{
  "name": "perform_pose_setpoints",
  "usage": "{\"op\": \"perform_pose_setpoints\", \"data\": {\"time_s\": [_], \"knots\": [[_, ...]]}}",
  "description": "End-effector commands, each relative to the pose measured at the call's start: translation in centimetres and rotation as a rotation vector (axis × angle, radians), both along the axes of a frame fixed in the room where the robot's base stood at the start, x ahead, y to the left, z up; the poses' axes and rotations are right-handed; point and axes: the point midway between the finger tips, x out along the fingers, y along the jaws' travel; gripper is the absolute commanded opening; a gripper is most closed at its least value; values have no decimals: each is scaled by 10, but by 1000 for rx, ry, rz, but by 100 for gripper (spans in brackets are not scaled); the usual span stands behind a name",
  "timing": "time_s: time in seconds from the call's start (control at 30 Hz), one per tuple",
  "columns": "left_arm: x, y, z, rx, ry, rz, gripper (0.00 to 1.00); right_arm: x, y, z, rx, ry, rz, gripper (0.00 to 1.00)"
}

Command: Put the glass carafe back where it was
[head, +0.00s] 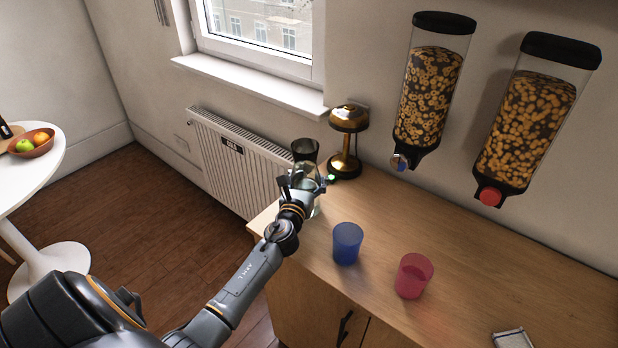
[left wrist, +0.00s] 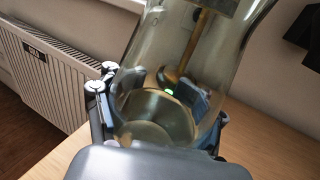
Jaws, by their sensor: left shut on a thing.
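The clear glass carafe (head: 309,173) is at the far left end of the wooden counter, in front of the brass lamp. It looks upright; a dark flared part shows above it and seems to be its mouth. My left gripper (head: 303,186) is shut around the carafe. In the left wrist view the carafe (left wrist: 215,60) fills the middle, between the fingers of the left gripper (left wrist: 155,120). I cannot tell whether its base touches the counter. My right gripper is not in view.
A brass lamp (head: 346,140) stands close behind the carafe. A blue cup (head: 347,244) and a pink cup (head: 413,276) stand nearer on the counter (head: 460,250). Two cereal dispensers (head: 432,90) (head: 525,125) hang on the wall. A radiator (head: 235,160) is left of the counter.

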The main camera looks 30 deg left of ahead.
Motion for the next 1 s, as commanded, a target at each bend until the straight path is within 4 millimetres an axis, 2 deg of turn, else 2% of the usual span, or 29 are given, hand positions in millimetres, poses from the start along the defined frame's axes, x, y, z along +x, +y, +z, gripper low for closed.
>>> {"op": "perform_pose_setpoints", "data": {"time_s": [0.23,0.27,0.4,0.83,1.0], "knots": [[1,0,0,3,-5,-1,0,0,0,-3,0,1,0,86],[0,0,-2,1,0,0,64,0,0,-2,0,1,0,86],[0,0,-2,1,0,0,92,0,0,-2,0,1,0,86],[-1,0,3,0,0,0,92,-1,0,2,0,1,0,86],[-27,-9,0,1,3,-1,92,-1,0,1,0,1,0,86]]}}
